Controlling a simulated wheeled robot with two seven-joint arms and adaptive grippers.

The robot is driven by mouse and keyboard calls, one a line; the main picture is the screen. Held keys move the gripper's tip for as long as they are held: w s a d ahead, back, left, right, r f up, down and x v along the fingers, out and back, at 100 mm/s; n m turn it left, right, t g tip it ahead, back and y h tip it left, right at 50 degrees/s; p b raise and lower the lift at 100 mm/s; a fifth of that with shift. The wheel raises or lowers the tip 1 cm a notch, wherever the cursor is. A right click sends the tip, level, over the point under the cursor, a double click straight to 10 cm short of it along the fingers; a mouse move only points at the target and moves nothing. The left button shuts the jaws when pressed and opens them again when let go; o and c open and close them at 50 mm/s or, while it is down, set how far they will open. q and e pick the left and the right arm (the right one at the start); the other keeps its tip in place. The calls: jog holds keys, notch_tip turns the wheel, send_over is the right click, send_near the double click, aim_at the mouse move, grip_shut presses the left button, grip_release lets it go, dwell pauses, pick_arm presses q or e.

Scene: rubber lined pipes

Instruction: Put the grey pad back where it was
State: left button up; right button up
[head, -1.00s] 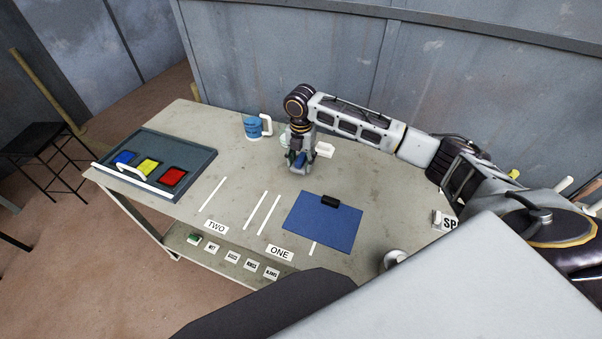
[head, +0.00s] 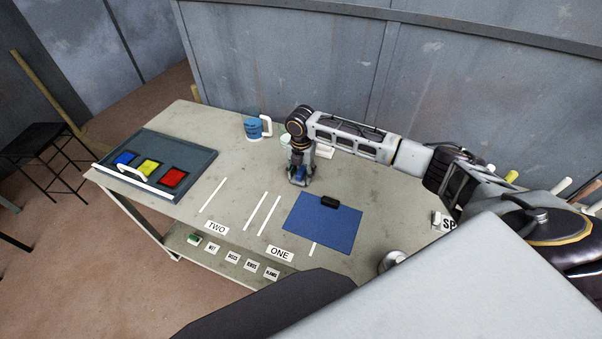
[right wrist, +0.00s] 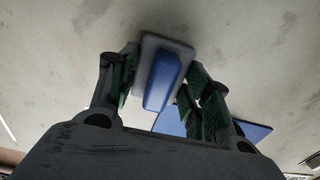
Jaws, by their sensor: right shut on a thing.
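My right gripper (head: 299,180) is over the middle of the table, left of the blue mat and pointing down. In the right wrist view its fingers (right wrist: 162,64) are closed on either side of a blue bar-shaped handle (right wrist: 164,82). The handle sits on a light grey, rounded flat pad (right wrist: 149,52), which I take to be the grey pad. In the head view the gripper mostly hides the pad, and I cannot tell whether it touches the table. My left gripper is not in view.
The blue mat (head: 320,228) bears a black block (head: 330,202). A dark tray (head: 199,157) with blue, yellow and red squares stands at the left. A blue mug (head: 252,128) and a white object (head: 325,151) are behind. White lines and labels ONE (head: 280,253) and TWO (head: 216,227) mark the front.

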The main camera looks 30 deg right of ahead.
aim_at(301, 170)
jog(key=shift+f, duration=0.25)
jog(key=shift+f, duration=0.1)
jog(key=o, duration=0.9)
jog(key=shift+r+b, duration=0.5)
jog(key=shift+r, duration=5.6)
